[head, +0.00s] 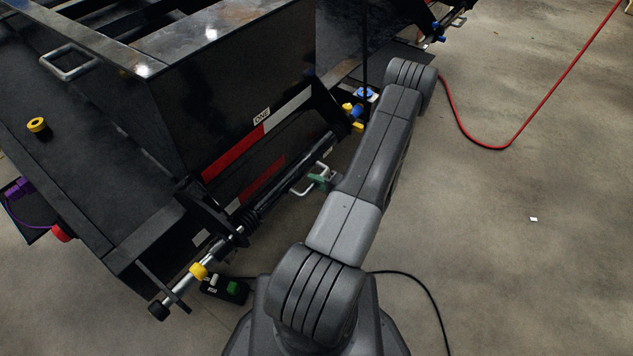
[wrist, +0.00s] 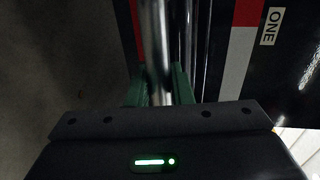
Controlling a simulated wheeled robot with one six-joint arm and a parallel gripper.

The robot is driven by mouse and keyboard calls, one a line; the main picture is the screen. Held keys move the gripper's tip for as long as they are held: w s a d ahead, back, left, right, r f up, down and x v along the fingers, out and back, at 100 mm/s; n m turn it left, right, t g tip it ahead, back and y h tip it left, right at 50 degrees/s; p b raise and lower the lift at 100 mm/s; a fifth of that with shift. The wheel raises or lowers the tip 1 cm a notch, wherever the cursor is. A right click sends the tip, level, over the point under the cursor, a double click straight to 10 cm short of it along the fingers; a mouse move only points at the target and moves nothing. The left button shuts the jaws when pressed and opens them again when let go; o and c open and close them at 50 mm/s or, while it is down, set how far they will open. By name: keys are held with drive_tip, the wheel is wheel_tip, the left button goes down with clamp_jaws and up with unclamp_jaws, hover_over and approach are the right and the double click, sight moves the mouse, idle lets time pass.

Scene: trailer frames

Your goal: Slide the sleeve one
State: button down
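Sleeve one is on the dark shaft along the black trailer frame marked with an ONE label (head: 262,116); the label also shows in the wrist view (wrist: 272,27). A pale U-shaped handle (head: 303,190) sticks out from the shaft. My gripper (head: 322,180) has green fingers and is at this handle, partly hidden by its own arm. In the wrist view, a silver bar (wrist: 156,40), which looks like the handle, runs down between the green fingers (wrist: 160,88). They sit close against both its sides and look shut on it.
A yellow collar (head: 198,271) is on the shaft's near end. A black box with a green button (head: 232,288) lies below. Blue and yellow parts (head: 355,110) are at the far end. A red hose (head: 497,146) crosses the floor; the right floor is mostly clear.

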drive_tip(key=shift+w+d+f+b, duration=0.15)
drive_tip(key=shift+w+b, duration=0.05)
drive_tip(key=shift+b, duration=0.65)
drive_tip(key=shift+w+d, duration=0.1)
drive_tip(key=shift+w, duration=0.05)
drive_tip(key=c, duration=1.3)
unclamp_jaws()
drive_tip(key=shift+c, duration=0.2)
drive_tip(key=p+v, duration=0.1)
drive_tip(key=v, duration=1.3)
